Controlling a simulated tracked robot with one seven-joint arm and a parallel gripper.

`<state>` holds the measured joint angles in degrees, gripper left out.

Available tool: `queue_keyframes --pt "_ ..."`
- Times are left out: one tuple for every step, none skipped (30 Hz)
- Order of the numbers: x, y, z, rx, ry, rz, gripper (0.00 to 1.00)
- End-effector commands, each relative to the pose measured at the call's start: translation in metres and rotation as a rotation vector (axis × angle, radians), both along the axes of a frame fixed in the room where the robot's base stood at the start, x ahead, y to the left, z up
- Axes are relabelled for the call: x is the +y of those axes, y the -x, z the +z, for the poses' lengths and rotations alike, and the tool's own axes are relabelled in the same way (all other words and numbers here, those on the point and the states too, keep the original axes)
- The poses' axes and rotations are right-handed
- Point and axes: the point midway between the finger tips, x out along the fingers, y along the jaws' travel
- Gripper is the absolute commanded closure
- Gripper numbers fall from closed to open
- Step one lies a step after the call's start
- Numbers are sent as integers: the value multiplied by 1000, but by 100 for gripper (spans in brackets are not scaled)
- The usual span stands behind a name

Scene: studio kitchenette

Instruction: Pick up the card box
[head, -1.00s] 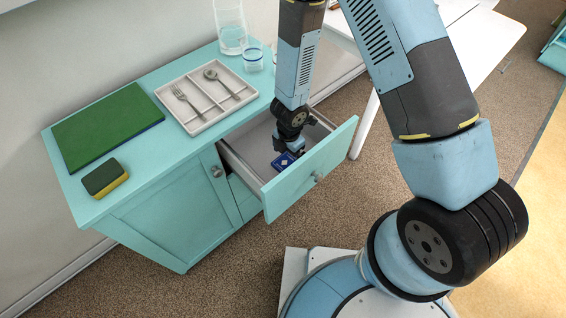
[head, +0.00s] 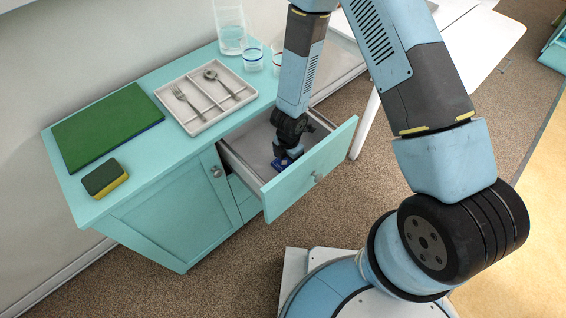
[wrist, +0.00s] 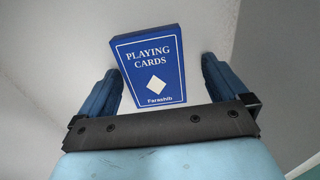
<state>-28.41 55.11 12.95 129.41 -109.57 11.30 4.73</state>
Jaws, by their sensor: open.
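The card box is a blue box with white "PLAYING CARDS" lettering and a white diamond. In the wrist view the card box (wrist: 150,62) lies on the light drawer floor, between and just beyond my fingers. In the head view the card box (head: 279,164) shows only in part inside the open drawer (head: 256,172), partly covered by my gripper (head: 285,160). My gripper also shows in the wrist view (wrist: 162,90), open, with one blue-padded finger on each side of the box. I see gaps between the fingers and the box.
The drawer's turquoise front (head: 312,170) and side walls surround my gripper. On the counter above stand a cutlery tray (head: 190,120) with a fork and spoon, a glass jug (head: 229,30), glasses, a green board (head: 105,125) and a sponge (head: 104,178).

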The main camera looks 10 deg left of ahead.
Motion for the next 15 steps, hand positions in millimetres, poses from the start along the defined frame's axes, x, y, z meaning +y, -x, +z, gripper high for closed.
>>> queue_keyframes --pt "0 0 0 0 0 0 0" --pt "0 0 0 0 0 0 0" --pt "0 0 0 0 0 -1 0" --pt "0 0 0 0 0 -1 2" --pt "0 0 0 0 0 -1 5" --pt "0 0 0 0 0 -1 9" --pt "0 0 0 0 0 -1 12" --pt "0 0 0 0 0 -1 14" --pt "0 0 0 0 0 -1 18" --pt "0 0 0 0 0 -1 21" --pt "0 0 0 0 0 -1 24" --pt "0 0 0 1 -1 -1 28" --pt "0 0 0 1 -1 -1 31" --pt "0 0 0 1 -1 -1 34" --pt "0 0 0 1 -1 -1 37"
